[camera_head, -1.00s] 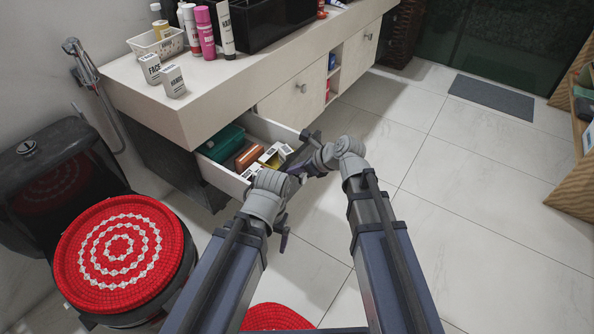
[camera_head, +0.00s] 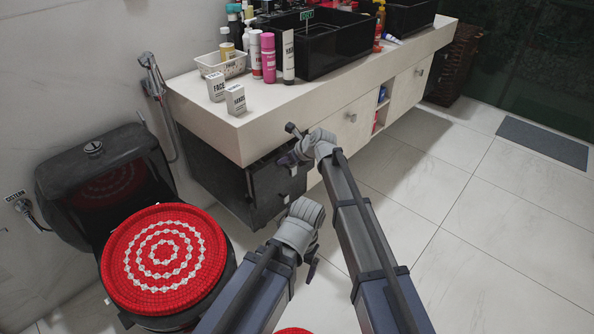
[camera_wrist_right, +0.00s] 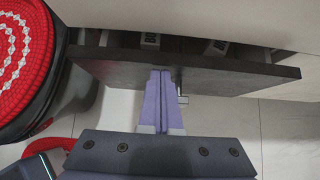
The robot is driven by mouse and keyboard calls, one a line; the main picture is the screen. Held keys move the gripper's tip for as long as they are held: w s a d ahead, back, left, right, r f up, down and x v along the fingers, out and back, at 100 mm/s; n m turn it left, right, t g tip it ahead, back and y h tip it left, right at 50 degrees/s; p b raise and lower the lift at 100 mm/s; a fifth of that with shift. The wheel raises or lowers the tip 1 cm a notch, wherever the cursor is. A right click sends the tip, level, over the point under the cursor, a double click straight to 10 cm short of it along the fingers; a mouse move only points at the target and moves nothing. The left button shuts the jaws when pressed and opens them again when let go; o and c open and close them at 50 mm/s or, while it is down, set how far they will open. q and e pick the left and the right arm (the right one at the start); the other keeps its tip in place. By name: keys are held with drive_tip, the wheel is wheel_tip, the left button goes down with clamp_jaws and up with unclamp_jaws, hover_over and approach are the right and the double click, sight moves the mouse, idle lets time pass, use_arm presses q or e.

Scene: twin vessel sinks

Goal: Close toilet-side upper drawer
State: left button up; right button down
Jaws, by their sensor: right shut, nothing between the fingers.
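The upper drawer nearest the toilet has a dark front (camera_head: 268,182) under the left end of the white counter. In the right wrist view its dark front panel (camera_wrist_right: 235,77) stands a little out from the cabinet, and boxes (camera_wrist_right: 150,40) show in the narrow gap behind it. My right gripper (camera_head: 288,160) is at this front; in the wrist view its shut, empty fingers (camera_wrist_right: 160,72) meet the panel's outer side, beside a small handle (camera_wrist_right: 181,98). My left gripper (camera_head: 311,266) hangs low in front of the cabinet; its jaws are too unclear to read.
The toilet with a round red-and-white cover (camera_head: 165,257) stands left of the cabinet. Bottles, small boxes and a white basket (camera_head: 222,66) stand on the counter (camera_head: 300,98), near a black sink (camera_head: 325,50).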

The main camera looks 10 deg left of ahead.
drive_tip(key=w+a, duration=0.2)
drive_tip(key=a, duration=0.1)
drive_tip(key=shift+w+a, duration=0.2)
drive_tip(key=shift+w, duration=0.05)
drive_tip(key=shift+w+a, duration=0.15)
drive_tip(key=shift+a, duration=0.05)
drive_tip(key=shift+a+r, duration=0.1)
use_arm(q)
wheel_tip(320, 180, up, 7)
drive_tip(key=p, duration=0.7)
drive_tip(key=shift+s+a, duration=0.3)
drive_tip(key=shift+a, duration=0.1)
use_arm(e)
drive_tip(key=s+d+r, duration=0.7)
drive_tip(key=d, duration=0.2)
drive_tip(key=shift+d, duration=0.3)
drive_tip(key=shift+f, duration=0.1)
